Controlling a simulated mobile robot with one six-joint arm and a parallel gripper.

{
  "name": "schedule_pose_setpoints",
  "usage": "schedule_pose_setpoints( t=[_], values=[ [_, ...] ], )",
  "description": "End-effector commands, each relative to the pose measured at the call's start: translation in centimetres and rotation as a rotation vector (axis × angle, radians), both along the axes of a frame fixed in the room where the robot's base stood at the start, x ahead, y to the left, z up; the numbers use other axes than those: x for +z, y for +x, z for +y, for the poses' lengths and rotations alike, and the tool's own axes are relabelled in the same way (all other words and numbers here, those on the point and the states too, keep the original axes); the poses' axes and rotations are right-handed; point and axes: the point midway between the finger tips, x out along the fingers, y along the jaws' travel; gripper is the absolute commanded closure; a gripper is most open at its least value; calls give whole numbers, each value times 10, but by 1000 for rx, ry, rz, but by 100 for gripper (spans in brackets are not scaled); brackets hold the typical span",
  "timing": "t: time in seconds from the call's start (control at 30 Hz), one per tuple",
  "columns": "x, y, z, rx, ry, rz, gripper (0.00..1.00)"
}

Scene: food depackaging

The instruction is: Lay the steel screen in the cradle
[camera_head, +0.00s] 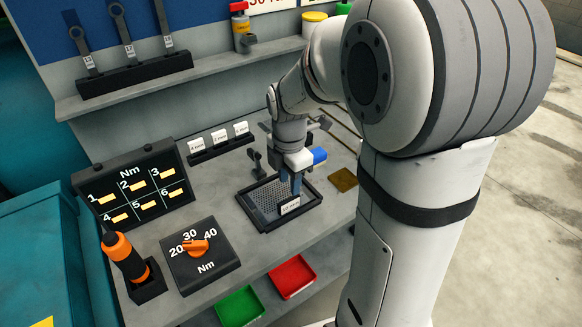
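A grey perforated sheet, which looks like the steel screen (262,203), shows inside a black rectangular frame on the grey bench. The black frame (252,217) carries a dark block with a small white label at its front right edge; I cannot tell whether this frame is the cradle. My gripper (296,188) points down over the right part of the frame, close above the sheet and behind the label. Its fingers are small and partly hidden, so I cannot tell whether they are open or touch the sheet.
A brownish-gold square (343,180) lies right of the frame, close to my arm. A small black stand (257,165) is behind the frame. The torque dial box (201,256), orange-handled tool (124,256), green bin (240,307) and red bin (292,276) are at the front and left.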

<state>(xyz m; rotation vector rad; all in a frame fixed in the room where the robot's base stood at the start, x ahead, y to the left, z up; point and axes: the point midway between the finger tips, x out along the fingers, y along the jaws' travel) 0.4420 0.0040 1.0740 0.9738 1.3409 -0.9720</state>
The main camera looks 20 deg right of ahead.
Motion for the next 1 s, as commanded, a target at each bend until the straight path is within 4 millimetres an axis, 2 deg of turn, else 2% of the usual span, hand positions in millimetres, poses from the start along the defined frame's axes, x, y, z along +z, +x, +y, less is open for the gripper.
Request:
schedule_pose_setpoints(
  t=[0.1,0.33,0.47,0.7,1.0],
  values=[
    [22,1,0,0,0,-4,66],
    [43,-2,0,-19,0,-4,66],
    [52,-15,-1,-165,2,-29,66],
    [71,-63,-1,-760,48,-118,66],
    [78,-121,-1,-1518,186,-193,66]
  ],
)
